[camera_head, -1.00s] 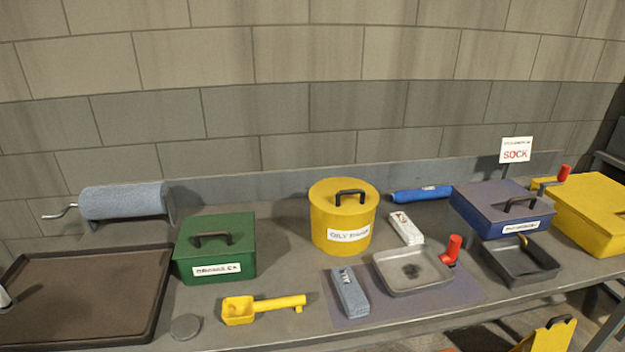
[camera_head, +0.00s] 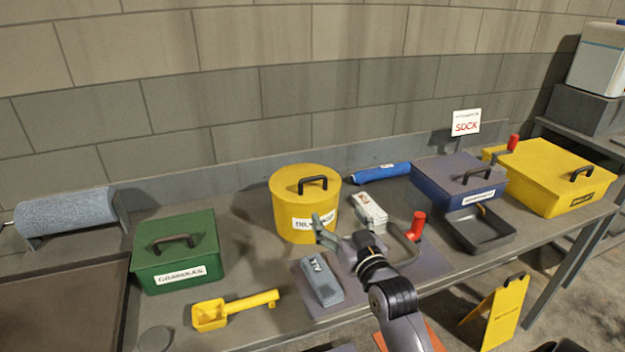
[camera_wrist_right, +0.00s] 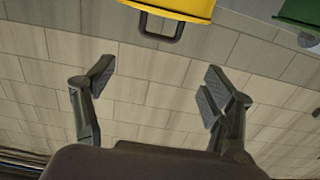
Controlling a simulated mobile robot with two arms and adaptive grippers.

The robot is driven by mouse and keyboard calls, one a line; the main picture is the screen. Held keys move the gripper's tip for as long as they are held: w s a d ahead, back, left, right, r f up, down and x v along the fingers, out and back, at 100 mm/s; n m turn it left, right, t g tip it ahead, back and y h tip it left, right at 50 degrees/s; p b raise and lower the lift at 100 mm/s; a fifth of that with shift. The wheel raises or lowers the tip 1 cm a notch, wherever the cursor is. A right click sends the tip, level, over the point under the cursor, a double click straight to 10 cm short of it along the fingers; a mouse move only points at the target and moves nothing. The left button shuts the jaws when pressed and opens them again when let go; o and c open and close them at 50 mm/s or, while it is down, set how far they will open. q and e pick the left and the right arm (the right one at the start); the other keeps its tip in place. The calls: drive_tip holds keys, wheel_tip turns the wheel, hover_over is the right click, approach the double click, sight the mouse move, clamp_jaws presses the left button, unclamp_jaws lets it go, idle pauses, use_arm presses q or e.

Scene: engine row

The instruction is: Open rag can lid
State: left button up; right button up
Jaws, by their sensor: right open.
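The rag can is a round yellow can (camera_head: 290,222) with a white label that seems to read "OILY", standing at the back middle of the bench. Its yellow lid (camera_head: 288,178) is on, with a black handle (camera_head: 313,184) on top. My right gripper (camera_head: 338,222) is open and empty, in front and to the right of the can in the head view, overlapping the can's lower right edge. In the right wrist view, the can's yellow edge and black handle (camera_wrist_right: 160,36) show at the top, beyond the two spread fingers. My left gripper is not in view.
A green box (camera_head: 178,256) is left of the can, a yellow scoop (camera_head: 235,309) in front. A white box (camera_head: 370,211) and blue roll (camera_head: 380,173) are to the right.

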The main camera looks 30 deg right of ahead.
sight(314, 180)
drive_tip(key=p+x, duration=0.2)
drive_tip(key=x, duration=1.5)
drive_tip(key=shift+w+d, duration=0.1)
drive_tip(key=shift+d, duration=0.1)
drive_tip(key=shift+c, duration=0.3)
